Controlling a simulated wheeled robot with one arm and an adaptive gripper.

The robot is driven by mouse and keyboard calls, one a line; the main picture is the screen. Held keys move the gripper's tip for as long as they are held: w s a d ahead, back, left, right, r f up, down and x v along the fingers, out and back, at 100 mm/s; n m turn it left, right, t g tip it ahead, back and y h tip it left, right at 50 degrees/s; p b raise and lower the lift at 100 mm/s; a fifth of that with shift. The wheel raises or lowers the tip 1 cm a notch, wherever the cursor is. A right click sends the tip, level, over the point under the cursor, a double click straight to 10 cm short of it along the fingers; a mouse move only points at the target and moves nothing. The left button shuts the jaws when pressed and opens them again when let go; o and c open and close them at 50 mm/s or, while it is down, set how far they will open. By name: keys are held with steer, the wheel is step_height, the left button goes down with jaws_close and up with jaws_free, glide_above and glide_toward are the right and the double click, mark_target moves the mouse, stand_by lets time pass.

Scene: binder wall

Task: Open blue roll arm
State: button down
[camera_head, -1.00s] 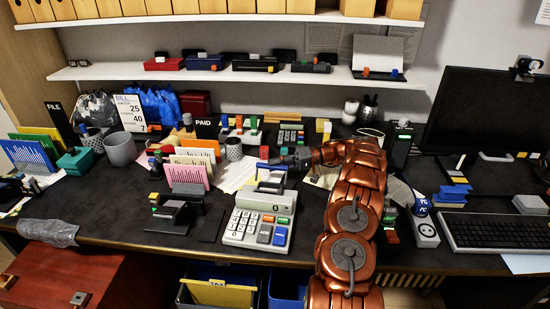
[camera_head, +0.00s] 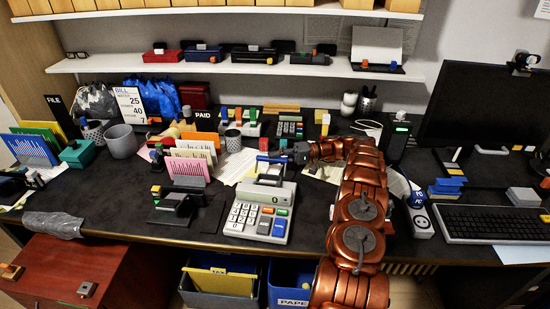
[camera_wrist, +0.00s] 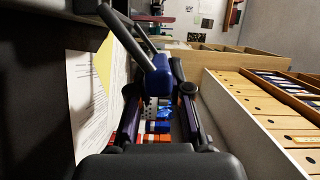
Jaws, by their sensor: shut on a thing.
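The grey calculator (camera_head: 246,222) with white, blue and orange keys stands at the desk's front middle. Its blue roll arm (camera_head: 271,159) is raised above the calculator's back, on thin light supports. My gripper (camera_head: 288,157) is at the right end of the blue bar, shut on it. The gripper partly hides the bar's right end, and the exact contact is hard to see.
A pink-fronted card rack (camera_head: 190,169) and a black stamp device (camera_head: 172,208) stand left of the calculator. A mesh cup (camera_head: 233,141) is behind it. The keyboard (camera_head: 490,224) is at right. Bare desk (camera_head: 110,190) lies to the left.

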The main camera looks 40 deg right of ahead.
steer(key=c, duration=1.1)
jaws_free()
step_height(320, 180, up, 10)
